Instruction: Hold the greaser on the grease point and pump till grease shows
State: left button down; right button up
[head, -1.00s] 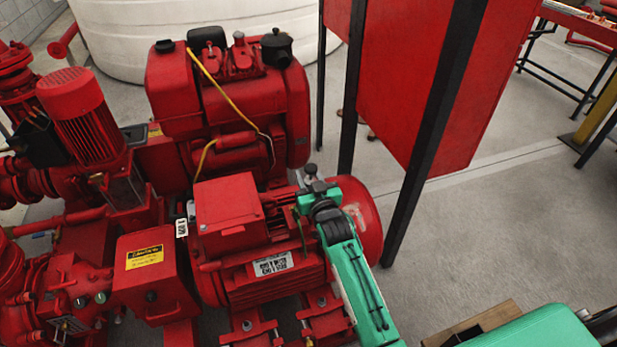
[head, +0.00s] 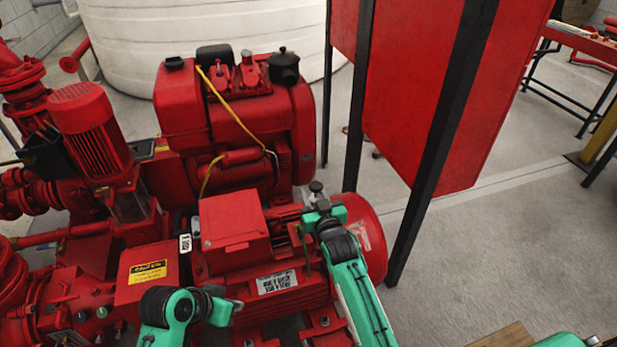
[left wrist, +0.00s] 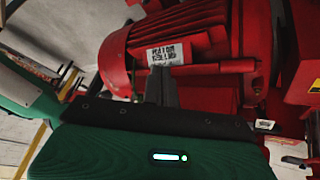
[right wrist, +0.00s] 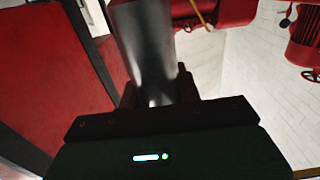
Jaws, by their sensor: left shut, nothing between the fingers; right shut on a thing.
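The red electric motor (head: 265,270) with a white label stands in the middle of the head view. It also shows in the left wrist view (left wrist: 190,40). My right gripper (head: 318,210) is at the motor's far right end, shut on the greaser, whose dark knobbed top (head: 316,187) stands above it. In the right wrist view the greaser is a grey metal cylinder (right wrist: 148,50) between the fingers. The grease point is hidden or too small to tell, so contact cannot be told. My left gripper (head: 232,306) is shut and empty in front of the motor. No grease shows.
A red engine (head: 240,130) with a yellow cable stands behind the motor. A red panel (head: 435,90) on dark posts rises to the right of my right arm. A red box with a yellow caution label (head: 148,271) is at left.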

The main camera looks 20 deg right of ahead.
pick_arm(q)
jog(key=w+d+r+m+g+h, duration=0.1)
jog(key=w+d+r+m, duration=0.2)
jog(key=r, duration=0.6)
jog(key=w+d+r+m+g+h, duration=0.1)
jog(key=w+d+r+m, duration=0.2)
jog(key=w+d+r, duration=0.4)
jog(key=w+d+r+m+g+h, duration=0.1)
jog(key=w+d+r+m, duration=0.3)
jog(key=w+r, duration=0.5)
notch_tip(320, 180, up, 2)
jog(key=shift+w+d+r, duration=0.1)
jog(key=shift+w+d, duration=0.05)
jog(key=shift+d, duration=0.95)
send_over(319, 184)
jog(key=a, duration=0.3)
notch_tip(319, 184, down, 7)
jog(key=shift+d+f, duration=0.15)
jog(key=shift+f, duration=1.9)
